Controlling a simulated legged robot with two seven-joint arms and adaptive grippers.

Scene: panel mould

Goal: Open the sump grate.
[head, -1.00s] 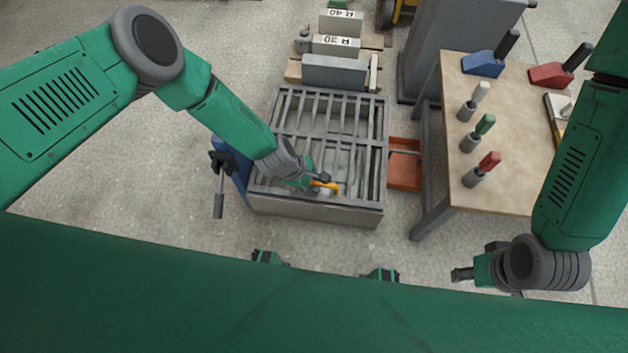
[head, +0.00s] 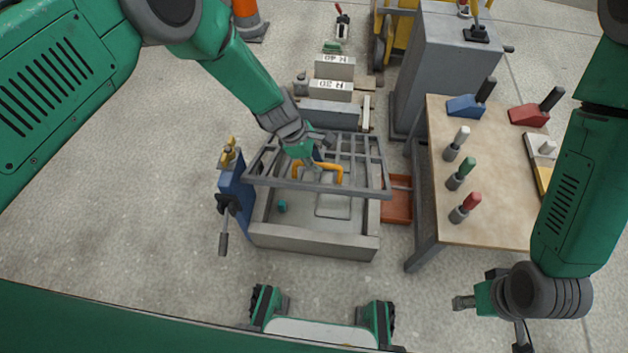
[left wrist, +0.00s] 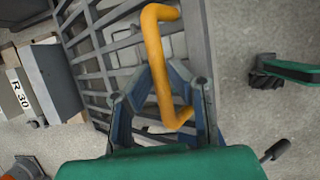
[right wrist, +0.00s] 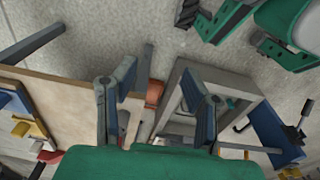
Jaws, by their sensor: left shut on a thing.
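The grey barred sump grate (head: 355,190) is tilted up, its near edge raised above the concrete sump box (head: 315,242). It also shows in the left wrist view (left wrist: 196,30). My left gripper (head: 312,166) is shut on the grate's orange handle (head: 331,171); in the left wrist view the handle (left wrist: 153,45) passes between the fingers (left wrist: 160,95). Under the raised edge the box floor and a small teal object (head: 282,206) show. My right gripper (head: 464,302) hangs at lower right, away from the grate; in the right wrist view its fingers (right wrist: 160,100) are apart and empty.
A blue part with a lever (head: 228,205) stands at the box's left side. An orange-red tray (head: 397,207) lies at its right, beside the workbench (head: 490,215) with several handled tools. Grey blocks (head: 330,112) sit behind. Floor at left is clear.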

